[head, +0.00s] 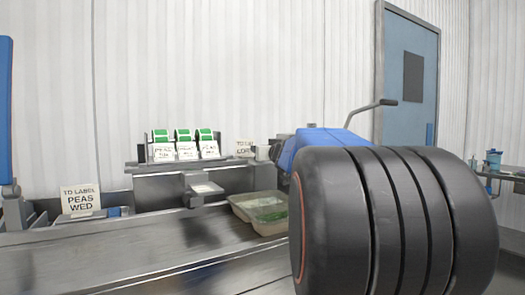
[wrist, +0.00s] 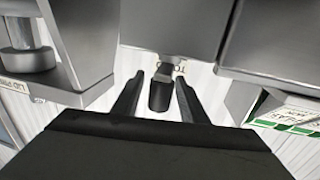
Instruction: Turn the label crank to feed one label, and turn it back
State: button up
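In the wrist view a short black crank handle (wrist: 158,96) hangs on a grey stem between the two fingers of my gripper (wrist: 157,101). The fingers are open, one on each side of the handle, with a visible gap to each. The label station (head: 190,162) stands on the left of the head view, with several green and white label rolls (head: 183,136) on top and a small label plate (head: 205,188) in front. In the head view my large dark arm and its blue part hide my fingers; I cannot make out the crank there.
A tray (head: 262,212) with green contents sits on the metal conveyor (head: 120,262) below the station. A card reading "TO LABEL PEAS WED" (head: 80,200) stands at left. A grey bent bar (head: 372,107) rises behind my arm. A blue door (head: 408,80) is at the back.

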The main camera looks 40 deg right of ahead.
jog(key=v, duration=1.7)
jog(key=shift+a, duration=0.2)
jog(key=shift+s, duration=0.2)
